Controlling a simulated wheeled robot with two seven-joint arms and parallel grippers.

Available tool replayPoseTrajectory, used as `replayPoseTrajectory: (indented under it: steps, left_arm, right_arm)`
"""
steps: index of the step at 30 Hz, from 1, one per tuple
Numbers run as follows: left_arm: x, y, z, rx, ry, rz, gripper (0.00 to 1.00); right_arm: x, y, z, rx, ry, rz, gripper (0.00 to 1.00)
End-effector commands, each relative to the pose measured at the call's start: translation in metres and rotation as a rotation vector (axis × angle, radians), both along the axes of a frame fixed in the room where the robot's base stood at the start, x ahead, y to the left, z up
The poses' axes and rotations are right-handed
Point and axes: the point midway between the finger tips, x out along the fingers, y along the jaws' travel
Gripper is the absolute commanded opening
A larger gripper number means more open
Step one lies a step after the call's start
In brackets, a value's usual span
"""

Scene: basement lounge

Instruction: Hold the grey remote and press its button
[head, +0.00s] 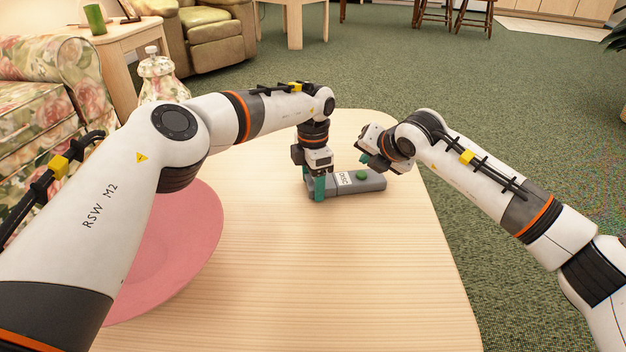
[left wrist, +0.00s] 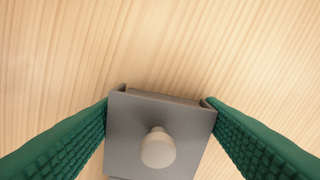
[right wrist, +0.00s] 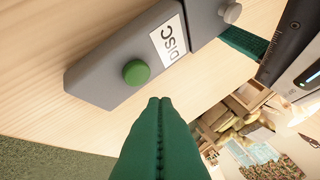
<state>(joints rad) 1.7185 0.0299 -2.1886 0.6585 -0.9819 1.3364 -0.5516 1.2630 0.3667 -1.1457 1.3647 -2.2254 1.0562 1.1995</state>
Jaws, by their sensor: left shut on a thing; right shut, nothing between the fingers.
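The grey remote (head: 372,185) is a long grey block over the wooden table, with a green round button (head: 361,175) and a white "DISC" label (head: 344,179). My left gripper (head: 317,188) points down and is shut on its left part. In the left wrist view its green fingers clasp the grey block (left wrist: 125,115) on both sides, around a pale knob (left wrist: 157,148). My right gripper (right wrist: 160,100) is shut and empty, its tips apart from the remote and near the green button (right wrist: 136,72). I cannot tell whether the remote touches the table.
The light wooden table (head: 330,270) is bare at the front. A pink plate (head: 185,245) lies at its left, partly behind my left arm. A floral lidded jar (head: 160,78) stands behind that arm. Floral and green armchairs stand beyond; green carpet lies to the right.

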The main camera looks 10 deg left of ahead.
Motion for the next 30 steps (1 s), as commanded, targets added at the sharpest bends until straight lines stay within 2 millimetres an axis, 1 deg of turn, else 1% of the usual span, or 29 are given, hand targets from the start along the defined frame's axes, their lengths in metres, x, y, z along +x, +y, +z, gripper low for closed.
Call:
replayPoseTrajectory:
  steps: [1, 3, 9, 30]
  left_arm:
    - [0.000, 0.000, 0.000, 0.000, -0.001, 0.001, 0.33]
    - [0.000, 0.000, 0.000, 0.000, -0.001, 0.001, 0.33]
    - [0.000, 0.000, 0.000, 0.000, -0.001, 0.001, 0.33]
    - [0.000, 0.000, 0.000, 0.000, -0.001, 0.001, 0.33]
  right_arm:
    - [0.000, 0.000, -0.006, -0.001, 0.001, 0.000, 0.00]
    - [0.000, 0.000, -0.012, -0.001, 0.002, 0.001, 0.00]
    - [0.000, 0.000, -0.020, -0.001, 0.000, 0.001, 0.00]
    - [0.000, 0.000, -0.021, -0.001, -0.001, 0.001, 0.00]
